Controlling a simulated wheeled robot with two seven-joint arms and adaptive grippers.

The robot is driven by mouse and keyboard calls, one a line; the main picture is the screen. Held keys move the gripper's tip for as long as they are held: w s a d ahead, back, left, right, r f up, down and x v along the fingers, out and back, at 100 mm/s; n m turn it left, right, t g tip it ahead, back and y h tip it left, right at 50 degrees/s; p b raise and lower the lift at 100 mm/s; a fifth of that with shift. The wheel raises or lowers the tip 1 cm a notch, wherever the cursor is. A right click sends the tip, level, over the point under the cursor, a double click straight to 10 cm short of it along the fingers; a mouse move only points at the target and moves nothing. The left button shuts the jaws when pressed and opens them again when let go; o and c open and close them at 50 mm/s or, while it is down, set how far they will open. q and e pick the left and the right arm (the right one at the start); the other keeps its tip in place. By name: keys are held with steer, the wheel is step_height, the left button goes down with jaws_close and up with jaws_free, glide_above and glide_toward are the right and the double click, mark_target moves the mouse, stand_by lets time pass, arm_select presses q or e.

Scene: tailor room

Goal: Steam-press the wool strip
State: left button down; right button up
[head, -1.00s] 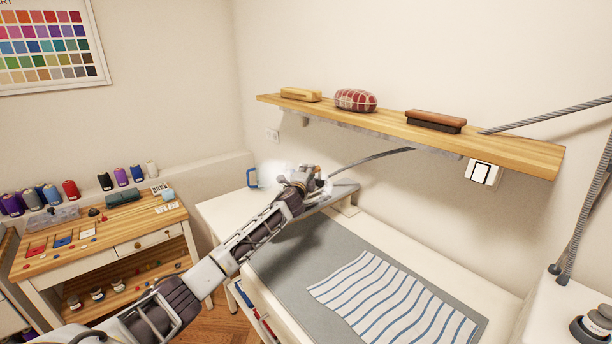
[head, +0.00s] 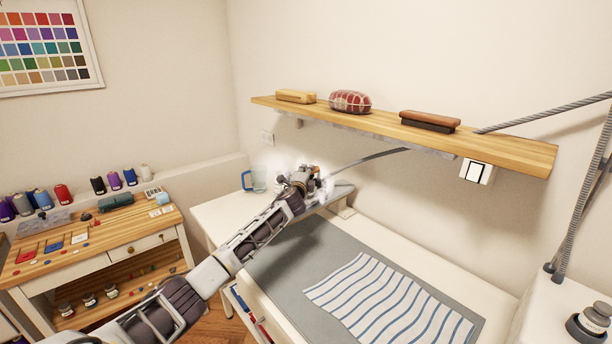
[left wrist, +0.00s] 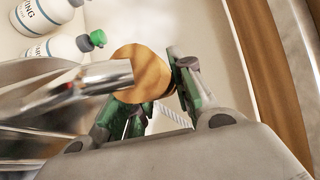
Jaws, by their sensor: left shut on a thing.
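My left gripper (head: 302,180) is over the far end of the ironing surface. It is shut on the round wooden handle (left wrist: 140,75) of the steam iron, seen in the left wrist view. Shiny metal of the iron (left wrist: 60,100) shows left of the handle, partly blurred. A grey hose runs from the iron up to the right in the head view, and white steam hangs around the gripper. I cannot make out the wool strip; the gripper and steam hide what lies under the iron. My right gripper is not in view.
A blue-and-white striped cloth (head: 385,300) lies on the grey pressing mat (head: 275,270). A clear jug with a blue handle (head: 256,180) stands at the back left. A wooden shelf (head: 375,122) with brushes and a red cushion hangs above. White bottles (left wrist: 55,50) show in the wrist view.

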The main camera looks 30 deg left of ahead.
arm_select(q)
steer(key=shift+s+d+r, duration=0.15)
steer(key=shift+s+d, duration=0.15)
steer(key=shift+d, duration=0.4)
steer(key=shift+s+d+r, duration=0.1)
steer(key=shift+s+d, duration=0.15)
steer(key=shift+d, duration=0.45)
stand_by(0.4)
stand_by(0.4)
